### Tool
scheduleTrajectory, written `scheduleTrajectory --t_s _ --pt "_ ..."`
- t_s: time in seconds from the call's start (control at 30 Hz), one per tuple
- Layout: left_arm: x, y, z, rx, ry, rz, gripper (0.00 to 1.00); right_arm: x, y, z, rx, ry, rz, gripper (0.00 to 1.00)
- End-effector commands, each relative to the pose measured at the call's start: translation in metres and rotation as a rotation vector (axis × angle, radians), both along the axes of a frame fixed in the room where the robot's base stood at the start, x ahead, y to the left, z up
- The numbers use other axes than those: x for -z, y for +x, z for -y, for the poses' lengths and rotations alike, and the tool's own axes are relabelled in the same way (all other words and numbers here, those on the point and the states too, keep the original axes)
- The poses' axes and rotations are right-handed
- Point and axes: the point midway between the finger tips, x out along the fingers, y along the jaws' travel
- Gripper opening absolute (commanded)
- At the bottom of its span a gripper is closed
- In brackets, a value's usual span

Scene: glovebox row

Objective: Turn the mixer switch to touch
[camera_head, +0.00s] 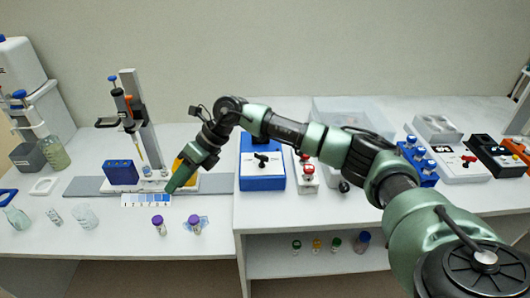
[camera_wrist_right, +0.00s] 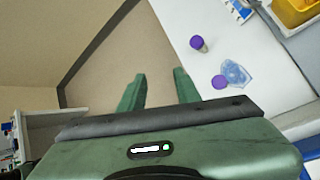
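Which device is the mixer I cannot tell for sure. A blue box with a white top and a black lever (camera_head: 262,160) stands at the middle of the bench. Beside it is a small white unit with a red knob (camera_head: 308,170). The setting of either control is too small to read. My right gripper (camera_head: 172,188) hangs over the left bench, left of the blue box and apart from it. In the right wrist view its two green fingers (camera_wrist_right: 158,90) are spread with nothing between them. My left gripper is not in view.
A pipette stand (camera_head: 145,120) is behind. A clear bin (camera_head: 350,112) is partly behind my right arm. A unit with a red lever (camera_head: 466,160) stands right.

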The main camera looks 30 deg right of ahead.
Motion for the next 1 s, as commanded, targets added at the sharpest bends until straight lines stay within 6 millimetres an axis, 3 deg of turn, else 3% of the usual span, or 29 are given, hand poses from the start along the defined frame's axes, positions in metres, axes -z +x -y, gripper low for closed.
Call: scheduleTrajectory --t_s 0.03,0.1,0.2,0.3,0.47,0.8,1.0 --pt "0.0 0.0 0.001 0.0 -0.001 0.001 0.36 -0.006 0.01 0.053 0.014 -0.159 -0.011 0.33" --pt "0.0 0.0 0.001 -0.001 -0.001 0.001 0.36 -0.014 0.012 0.118 0.039 -0.352 -0.058 0.33" --pt "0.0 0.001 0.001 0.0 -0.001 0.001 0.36 -0.033 0.006 0.191 0.088 -0.544 -0.131 0.33" --pt "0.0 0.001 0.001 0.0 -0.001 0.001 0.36 -0.049 -0.004 0.235 0.128 -0.654 -0.19 0.33" --pt "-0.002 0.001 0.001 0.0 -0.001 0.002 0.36 -0.054 -0.011 0.258 0.152 -0.712 -0.23 0.33" --pt "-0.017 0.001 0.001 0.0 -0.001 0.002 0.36 -0.004 -0.012 0.257 0.149 -0.709 -0.231 0.33" --pt "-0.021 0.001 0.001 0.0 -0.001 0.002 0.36 0.016 -0.012 0.256 0.149 -0.709 -0.228 0.33"
